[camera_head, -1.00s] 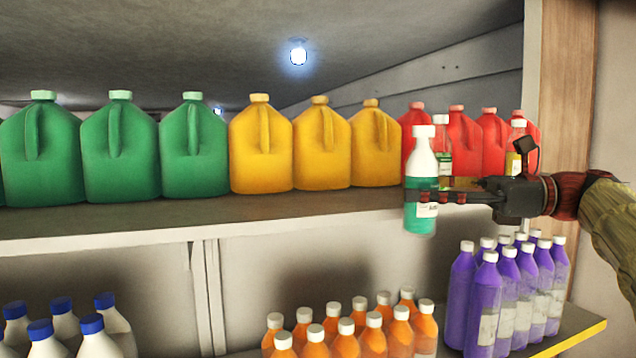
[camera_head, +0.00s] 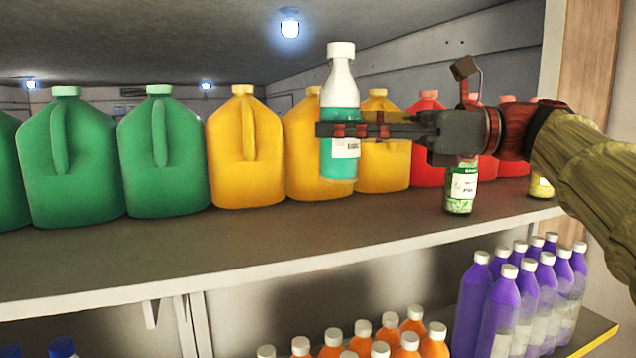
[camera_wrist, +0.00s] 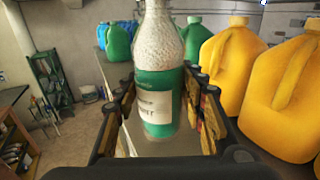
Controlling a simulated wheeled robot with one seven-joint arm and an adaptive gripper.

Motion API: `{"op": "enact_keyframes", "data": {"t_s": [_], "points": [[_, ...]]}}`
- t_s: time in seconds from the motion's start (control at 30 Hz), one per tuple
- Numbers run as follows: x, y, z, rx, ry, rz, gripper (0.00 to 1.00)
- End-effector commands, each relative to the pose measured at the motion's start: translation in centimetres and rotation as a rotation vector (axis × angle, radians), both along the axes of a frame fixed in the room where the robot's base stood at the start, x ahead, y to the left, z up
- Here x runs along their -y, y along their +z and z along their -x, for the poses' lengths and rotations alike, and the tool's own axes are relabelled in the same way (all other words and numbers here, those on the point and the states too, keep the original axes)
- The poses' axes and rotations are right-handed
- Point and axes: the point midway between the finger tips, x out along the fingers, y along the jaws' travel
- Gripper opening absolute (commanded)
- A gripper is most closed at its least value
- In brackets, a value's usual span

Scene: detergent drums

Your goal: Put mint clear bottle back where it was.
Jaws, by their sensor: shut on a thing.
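The mint clear bottle (camera_head: 340,100) has a white cap, a clear top and a mint-green lower part with a white label. My gripper (camera_head: 352,130) is shut around its middle and holds it upright. It hangs in front of the yellow jugs, over the upper shelf (camera_head: 250,245). In the wrist view the bottle (camera_wrist: 158,85) stands between the two fingers, its cap cut off by the frame's top.
Yellow jugs (camera_head: 245,150), green jugs (camera_head: 70,165) and red jugs (camera_head: 425,172) line the shelf's back. Purple bottles (camera_head: 500,310) stand below.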

Motion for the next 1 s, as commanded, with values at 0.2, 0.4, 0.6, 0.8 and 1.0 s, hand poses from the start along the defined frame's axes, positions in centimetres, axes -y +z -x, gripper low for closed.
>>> {"op": "enact_keyframes", "data": {"t_s": [0.2, 0.4, 0.6, 0.8, 1.0], "points": [[-1.7, -3.4, -2.1, -0.003, 0.001, -0.001, 0.0], [-2.3, -4.7, -2.9, -0.001, -0.001, 0.0, 0.0], [-2.7, -7.2, -3.4, -0.003, -0.002, 0.0, 0.0], [-2.6, -8.4, -3.4, 0.001, -0.002, 0.0, 0.0], [-2.6, -8.4, -3.4, 0.001, -0.001, 0.0, 0.0]]}}
